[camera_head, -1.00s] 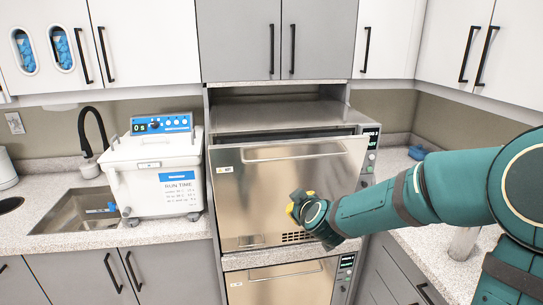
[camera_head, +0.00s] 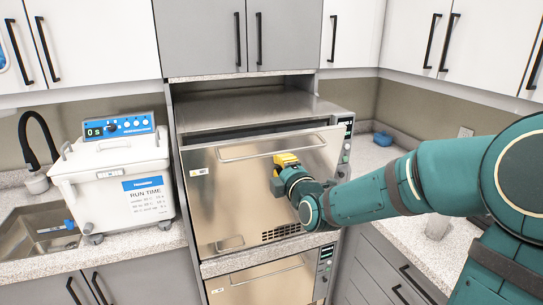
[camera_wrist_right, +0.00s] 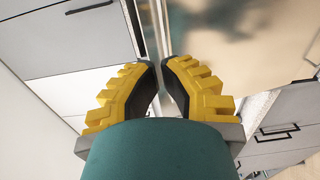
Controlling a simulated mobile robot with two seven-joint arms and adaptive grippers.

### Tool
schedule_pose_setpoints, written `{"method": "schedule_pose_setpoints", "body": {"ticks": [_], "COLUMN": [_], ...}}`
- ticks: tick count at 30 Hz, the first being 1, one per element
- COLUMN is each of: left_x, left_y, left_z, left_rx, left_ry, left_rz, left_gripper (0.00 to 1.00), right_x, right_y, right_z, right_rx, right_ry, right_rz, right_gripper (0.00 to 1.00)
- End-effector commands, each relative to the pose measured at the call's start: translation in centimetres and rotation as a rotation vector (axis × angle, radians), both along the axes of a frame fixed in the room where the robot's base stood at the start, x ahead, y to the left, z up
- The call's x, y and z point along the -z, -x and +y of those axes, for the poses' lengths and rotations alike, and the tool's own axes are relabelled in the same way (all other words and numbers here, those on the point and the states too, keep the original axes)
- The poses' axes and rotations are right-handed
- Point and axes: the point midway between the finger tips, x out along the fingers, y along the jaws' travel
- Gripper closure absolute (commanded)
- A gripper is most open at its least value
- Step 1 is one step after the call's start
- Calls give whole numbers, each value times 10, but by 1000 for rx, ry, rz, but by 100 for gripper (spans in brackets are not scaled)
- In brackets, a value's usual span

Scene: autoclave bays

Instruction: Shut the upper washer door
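The upper washer door (camera_head: 235,195) is a shiny steel panel with a bar handle (camera_head: 270,150) near its top. Its top edge leans a little outward, and a dark gap shows behind it, so it stands slightly open. My right gripper (camera_head: 284,159), with yellow fingers, is in front of the door's upper right part, just below the handle. I cannot tell whether it touches the door. In the right wrist view my right gripper (camera_wrist_right: 160,66) has its fingertips nearly together, with nothing seen between them. My left gripper is not in view.
A lower washer (camera_head: 270,283) sits under the upper one. A white bath with a blue control panel (camera_head: 118,128) stands on the left counter beside the sink (camera_head: 38,232). Cabinets hang above. The right counter (camera_head: 380,158) holds a small blue object.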

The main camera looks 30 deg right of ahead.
Motion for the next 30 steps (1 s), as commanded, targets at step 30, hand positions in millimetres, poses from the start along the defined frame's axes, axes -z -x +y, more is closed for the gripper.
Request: {"method": "schedule_pose_setpoints", "body": {"ticks": [30], "left_x": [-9], "left_y": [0], "left_z": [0], "left_rx": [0], "left_ry": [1], "left_rz": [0], "left_gripper": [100], "right_x": [-3], "right_y": [-72], "right_z": [-17], "right_rx": [0], "right_ry": [-3], "right_rz": [15], "right_gripper": [100]}}
